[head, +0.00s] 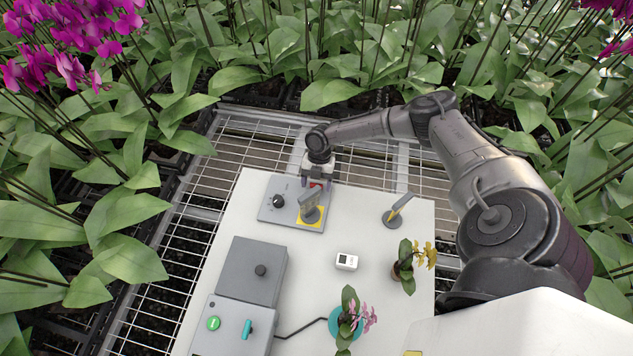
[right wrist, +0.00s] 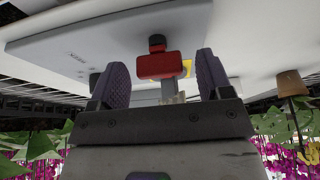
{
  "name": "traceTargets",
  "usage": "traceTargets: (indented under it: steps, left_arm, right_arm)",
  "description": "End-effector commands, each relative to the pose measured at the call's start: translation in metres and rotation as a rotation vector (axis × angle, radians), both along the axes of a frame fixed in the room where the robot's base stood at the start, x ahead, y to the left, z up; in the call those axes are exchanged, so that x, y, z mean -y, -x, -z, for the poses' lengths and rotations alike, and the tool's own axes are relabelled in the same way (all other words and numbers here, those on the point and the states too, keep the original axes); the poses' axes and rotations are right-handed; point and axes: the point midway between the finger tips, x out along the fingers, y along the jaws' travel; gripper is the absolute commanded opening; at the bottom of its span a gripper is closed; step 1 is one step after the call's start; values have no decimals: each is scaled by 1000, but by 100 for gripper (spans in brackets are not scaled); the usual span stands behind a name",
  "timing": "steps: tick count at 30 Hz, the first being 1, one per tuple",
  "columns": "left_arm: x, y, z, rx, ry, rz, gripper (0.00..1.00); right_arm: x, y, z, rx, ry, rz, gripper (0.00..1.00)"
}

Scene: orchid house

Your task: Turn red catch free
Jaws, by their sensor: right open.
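A flat grey panel (head: 276,213) lies on the white table, with a black knob (head: 278,201) and a grey lever on a yellow plate (head: 318,222). The red catch (right wrist: 160,66) is a red block with a dark stub in the right wrist view. In the head view only a sliver of it (head: 316,184) shows under my right gripper. My right gripper (right wrist: 161,78) is open, its two dark ribbed fingers standing either side of the catch with visible gaps. I cannot tell how deep the catch sits between them. My left gripper is not in view.
A second lever (head: 394,216) stands right of the panel. A small white device (head: 346,261), a yellow-flowered plant (head: 407,265), a pink orchid in a teal pot (head: 345,322) and grey boxes (head: 250,270) with a green button (head: 213,323) occupy the nearer table. Orchid leaves surround the bench.

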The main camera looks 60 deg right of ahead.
Motion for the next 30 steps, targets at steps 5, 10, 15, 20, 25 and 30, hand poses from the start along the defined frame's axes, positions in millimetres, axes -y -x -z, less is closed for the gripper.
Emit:
traceTargets:
  steps: [5,10,15,20,25,30]
  left_arm:
    - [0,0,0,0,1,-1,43]
    - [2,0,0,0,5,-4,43]
    - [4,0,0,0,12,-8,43]
    - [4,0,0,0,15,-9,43]
    - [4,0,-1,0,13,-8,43]
    - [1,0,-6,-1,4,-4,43]
  right_arm:
    - [0,0,0,0,0,0,63]
    - [0,0,0,0,0,0,46]
    - [0,0,0,-1,0,0,30]
    - [0,0,0,-1,0,0,15]
    - [0,0,-1,-1,0,0,4]
    - [-5,9,-2,-3,0,-13,4]
